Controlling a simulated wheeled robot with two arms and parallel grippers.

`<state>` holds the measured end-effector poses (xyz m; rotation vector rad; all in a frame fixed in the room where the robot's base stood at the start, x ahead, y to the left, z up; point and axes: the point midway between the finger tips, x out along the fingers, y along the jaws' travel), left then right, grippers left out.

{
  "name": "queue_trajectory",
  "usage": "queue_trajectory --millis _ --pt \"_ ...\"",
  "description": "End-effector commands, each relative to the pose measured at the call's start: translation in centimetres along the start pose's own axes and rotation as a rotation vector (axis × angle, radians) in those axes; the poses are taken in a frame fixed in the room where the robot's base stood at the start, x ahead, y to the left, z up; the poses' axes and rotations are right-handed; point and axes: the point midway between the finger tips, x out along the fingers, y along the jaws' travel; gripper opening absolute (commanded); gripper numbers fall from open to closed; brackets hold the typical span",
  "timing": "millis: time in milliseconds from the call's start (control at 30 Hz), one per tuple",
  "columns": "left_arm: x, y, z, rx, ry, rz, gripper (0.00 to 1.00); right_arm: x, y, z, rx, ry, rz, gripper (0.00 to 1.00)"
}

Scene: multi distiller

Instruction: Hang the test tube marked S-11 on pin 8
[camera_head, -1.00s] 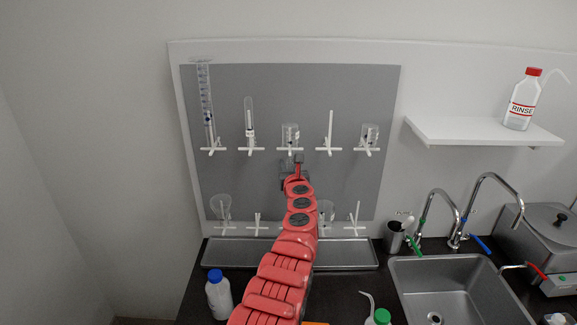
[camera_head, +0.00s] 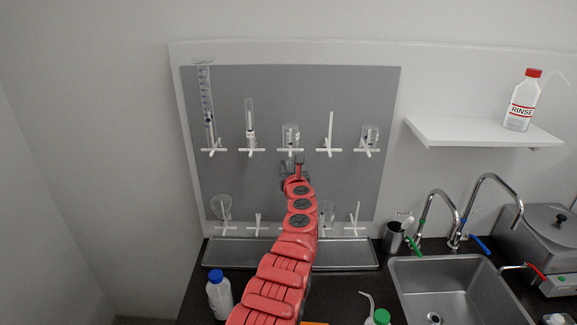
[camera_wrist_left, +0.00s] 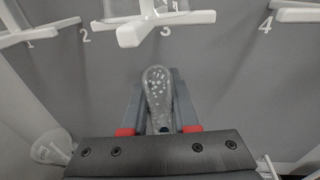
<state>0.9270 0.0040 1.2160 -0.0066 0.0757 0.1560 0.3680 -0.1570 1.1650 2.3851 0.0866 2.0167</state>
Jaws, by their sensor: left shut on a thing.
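My left gripper (camera_head: 298,169) is in front of the grey pegboard, just below the middle pin of the top row. In the left wrist view the gripper (camera_wrist_left: 158,103) is shut on a clear glass tube (camera_wrist_left: 157,86), whose rounded end points up and away between the fingers. Its marking cannot be read. Pin 3 (camera_wrist_left: 140,30) is above the tube in the wrist view. Pin 8, in the middle of the lower row, is hidden behind my red arm in the head view. My right gripper is not in view.
Below, a flask (camera_head: 221,208) hangs at left and glassware (camera_head: 326,210) right of my arm. A metal tray (camera_head: 345,254) lies underneath. A blue-capped bottle (camera_head: 219,296) stands in front.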

Motion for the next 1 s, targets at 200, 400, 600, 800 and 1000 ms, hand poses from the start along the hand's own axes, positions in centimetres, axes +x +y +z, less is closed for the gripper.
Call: queue_trajectory --millis 200,400,600,800,1000 --pt "0.0 0.0 0.0 0.0 0.0 0.0 0.0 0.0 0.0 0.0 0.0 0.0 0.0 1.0" --pt "0.1 0.1 -0.4 0.0 0.0 0.001 0.0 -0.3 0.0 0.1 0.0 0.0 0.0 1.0" --pt "0.1 0.1 -1.5 0.0 0.0 0.001 0.0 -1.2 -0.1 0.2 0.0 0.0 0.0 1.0" --pt "0.2 0.1 -2.5 0.0 0.0 0.002 0.0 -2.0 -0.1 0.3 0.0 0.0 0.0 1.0" --pt "0.3 0.1 -3.5 0.0 0.0 0.002 0.0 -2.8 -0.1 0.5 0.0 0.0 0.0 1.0"
